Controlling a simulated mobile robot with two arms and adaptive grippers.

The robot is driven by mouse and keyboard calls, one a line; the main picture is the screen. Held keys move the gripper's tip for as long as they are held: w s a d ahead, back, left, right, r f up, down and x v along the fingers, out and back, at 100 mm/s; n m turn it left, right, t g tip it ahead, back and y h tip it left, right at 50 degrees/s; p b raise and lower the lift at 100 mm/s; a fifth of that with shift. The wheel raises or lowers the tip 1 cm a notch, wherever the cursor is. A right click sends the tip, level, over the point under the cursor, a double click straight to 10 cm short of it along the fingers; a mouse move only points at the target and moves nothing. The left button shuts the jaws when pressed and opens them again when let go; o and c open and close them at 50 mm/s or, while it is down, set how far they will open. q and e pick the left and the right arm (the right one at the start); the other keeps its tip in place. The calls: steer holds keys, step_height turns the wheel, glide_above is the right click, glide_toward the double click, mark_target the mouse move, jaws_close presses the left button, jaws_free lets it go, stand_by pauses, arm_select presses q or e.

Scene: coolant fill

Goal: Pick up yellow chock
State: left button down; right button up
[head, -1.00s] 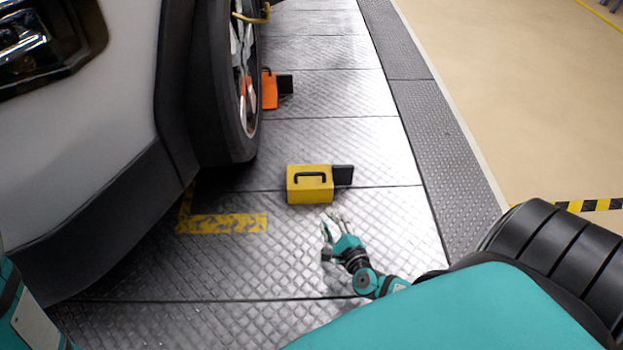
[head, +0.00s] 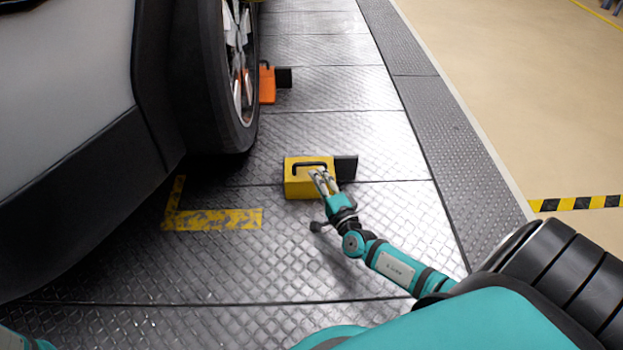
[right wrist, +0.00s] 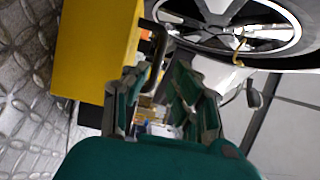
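The yellow chock (head: 300,183) stands on the metal floor in the head view, with a black handle (head: 310,164) on its top and a dark plate at its right side. My right gripper (head: 322,178) is at the front right of the chock, its fingers near the handle. In the right wrist view the chock (right wrist: 95,50) fills the upper left and the handle (right wrist: 157,50) shows just beyond the left finger. The right gripper (right wrist: 160,98) is open, with nothing clearly between its fingers. My left gripper is not in view.
A car wheel (head: 215,80) and dark body panel are at the left. An orange chock (head: 267,86) stands farther back beside the wheel. Yellow tape (head: 215,219) marks the floor left of the yellow chock. Floor to the right is clear.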

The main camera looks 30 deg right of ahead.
mark_target(309, 178)
steer(key=w+b, duration=0.2)
steer(key=w, duration=0.1)
steer(key=w+b, duration=0.2)
steer(key=shift+w+d+f, duration=0.15)
steer(key=shift+d+f, duration=0.05)
steer(key=shift+f, duration=0.05)
steer(key=shift+w+r, duration=0.1)
steer(key=shift+w, duration=0.05)
jaws_close()
steer(key=shift+r, duration=0.1)
